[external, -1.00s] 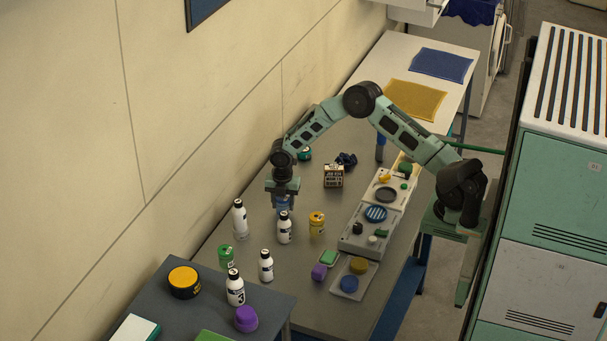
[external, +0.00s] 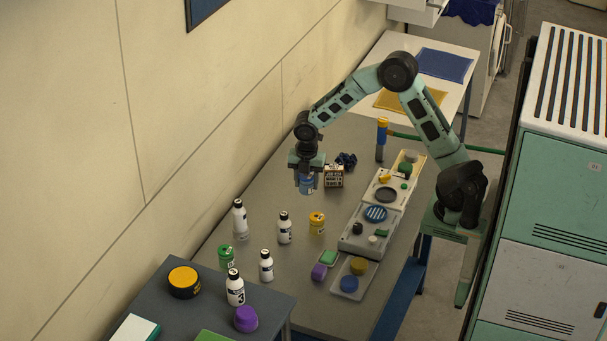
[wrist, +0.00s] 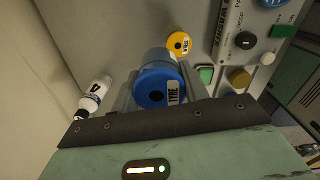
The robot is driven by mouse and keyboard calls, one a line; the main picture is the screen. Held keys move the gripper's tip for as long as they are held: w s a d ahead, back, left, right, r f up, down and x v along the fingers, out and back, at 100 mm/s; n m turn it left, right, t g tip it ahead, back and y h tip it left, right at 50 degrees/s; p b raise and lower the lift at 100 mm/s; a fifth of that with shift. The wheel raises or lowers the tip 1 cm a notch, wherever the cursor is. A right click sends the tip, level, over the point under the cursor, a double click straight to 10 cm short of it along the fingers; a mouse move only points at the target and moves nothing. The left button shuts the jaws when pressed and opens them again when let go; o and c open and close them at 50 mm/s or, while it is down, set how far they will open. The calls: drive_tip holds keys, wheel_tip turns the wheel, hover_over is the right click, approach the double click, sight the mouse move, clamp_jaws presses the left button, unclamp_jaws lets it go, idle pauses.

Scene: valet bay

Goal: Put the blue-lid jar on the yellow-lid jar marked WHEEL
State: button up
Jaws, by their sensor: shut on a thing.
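My gripper (external: 306,172) is shut on the blue-lid jar (external: 306,186) and holds it above the table. A yellow-lid jar (external: 317,223) stands upright on the table, nearer the camera than my gripper and apart from the held jar. It also shows in the wrist view (wrist: 180,43), beyond the held jar. Its marking is too small to read.
White bottles (external: 284,228) and a green-lid jar (external: 226,257) stand nearby. A dark-lettered box (external: 334,177) is close right of the held jar. A grey panel (external: 361,243) with parts lies to the right. The table around the yellow-lid jar has some bare room.

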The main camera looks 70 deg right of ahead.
drive_tip(key=s, duration=0.4)
drive_tip(key=p, duration=0.1)
hover_over(317, 217)
wheel_tip(317, 217, down, 4)
drive_tip(key=shift+f, duration=0.25)
drive_tip(key=shift+f+p, duration=0.55)
drive_tip(key=shift+f, duration=1.55)
drive_tip(key=shift+f, duration=0.2)
drive_tip(key=o, duration=1)
drive_tip(key=shift+c, duration=0.2)
drive_tip(key=shift+r, duration=0.2)
